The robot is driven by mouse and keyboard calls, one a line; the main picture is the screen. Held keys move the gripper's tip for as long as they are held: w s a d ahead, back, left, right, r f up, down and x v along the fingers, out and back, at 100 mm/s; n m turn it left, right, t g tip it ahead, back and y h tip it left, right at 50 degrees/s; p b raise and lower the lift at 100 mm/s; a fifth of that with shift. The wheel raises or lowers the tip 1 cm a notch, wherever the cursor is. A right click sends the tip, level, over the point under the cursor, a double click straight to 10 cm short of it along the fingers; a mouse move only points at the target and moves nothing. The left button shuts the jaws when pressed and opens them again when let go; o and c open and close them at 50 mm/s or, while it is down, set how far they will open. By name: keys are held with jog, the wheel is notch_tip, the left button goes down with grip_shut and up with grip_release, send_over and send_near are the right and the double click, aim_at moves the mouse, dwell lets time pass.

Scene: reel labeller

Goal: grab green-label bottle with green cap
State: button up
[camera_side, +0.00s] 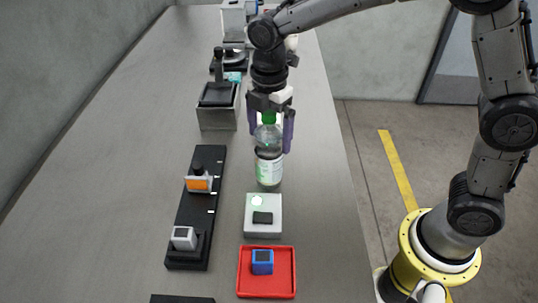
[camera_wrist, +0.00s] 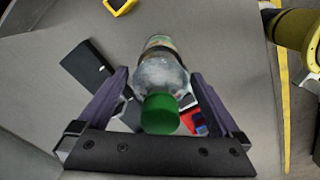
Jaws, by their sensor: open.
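A clear bottle (camera_side: 268,158) with a green cap (camera_side: 268,117) and a white-and-green label (camera_side: 269,171) stands upright on the grey bench. My gripper (camera_side: 271,143) points down over the bottle's top, with one purple finger on each side of its neck and shoulder. In the wrist view, the green cap (camera_wrist: 160,114) lies between the two open fingers, with visible space on both sides. The bottle's body (camera_wrist: 160,72) runs away behind the cap, and its label is partly hidden.
A white-topped block (camera_side: 263,226) with a dark pad stands just in front of the bottle. A red tray (camera_side: 266,291) holds a blue cube (camera_side: 262,262). A black rail (camera_side: 191,222) lies to the left. A grey box (camera_side: 218,117) stands behind left. The bench's right edge is close.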

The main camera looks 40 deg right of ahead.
grip_shut()
jog(key=shift+r, duration=0.1)
dwell(0.3)
